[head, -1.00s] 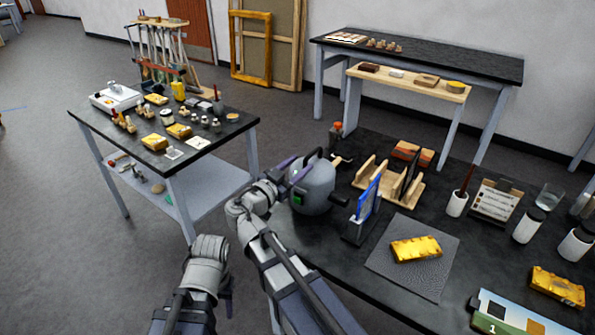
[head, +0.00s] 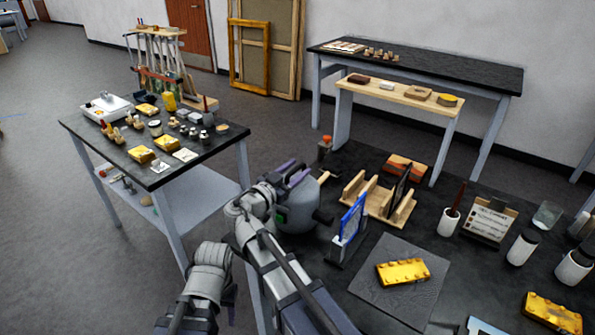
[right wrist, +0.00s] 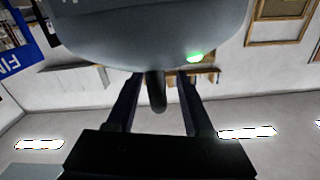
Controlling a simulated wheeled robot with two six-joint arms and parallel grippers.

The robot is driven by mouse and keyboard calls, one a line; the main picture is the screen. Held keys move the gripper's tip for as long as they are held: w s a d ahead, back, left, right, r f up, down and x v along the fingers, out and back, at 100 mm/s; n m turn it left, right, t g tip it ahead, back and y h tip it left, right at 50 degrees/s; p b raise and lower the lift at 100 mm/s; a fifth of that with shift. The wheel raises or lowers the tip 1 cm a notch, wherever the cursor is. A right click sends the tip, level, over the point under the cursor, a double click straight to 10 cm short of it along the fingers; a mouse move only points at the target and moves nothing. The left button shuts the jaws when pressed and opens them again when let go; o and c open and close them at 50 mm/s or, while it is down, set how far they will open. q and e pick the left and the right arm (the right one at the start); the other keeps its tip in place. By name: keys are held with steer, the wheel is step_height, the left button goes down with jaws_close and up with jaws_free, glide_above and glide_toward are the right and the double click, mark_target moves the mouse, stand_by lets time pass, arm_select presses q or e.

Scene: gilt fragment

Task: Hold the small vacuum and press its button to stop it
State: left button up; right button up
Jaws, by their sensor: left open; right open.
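The small vacuum (head: 305,217) is a grey rounded body with a dark top handle and a dark nozzle at its right. It stands on the black worktable, partly behind my right arm. A lit green spot (right wrist: 194,56) shows on its body in the right wrist view. My right gripper (head: 292,172) is open at the vacuum's top. In the right wrist view its fingers stand either side of the dark handle (right wrist: 156,92), with gaps visible. My left gripper (head: 229,291) is low at the left, away from the vacuum, its fingers largely hidden.
A blue-framed stand (head: 353,218) and a wooden rack (head: 378,198) stand close right of the vacuum. A yellow piece (head: 403,271) lies on a grey mat (head: 372,293). A crowded side table (head: 215,148) is at the left, with floor between.

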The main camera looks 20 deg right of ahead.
steer(key=shift+c, duration=0.3)
jaws_close()
stand_by(1.0)
arm_select(q)
jaws_close()
stand_by(3.4)
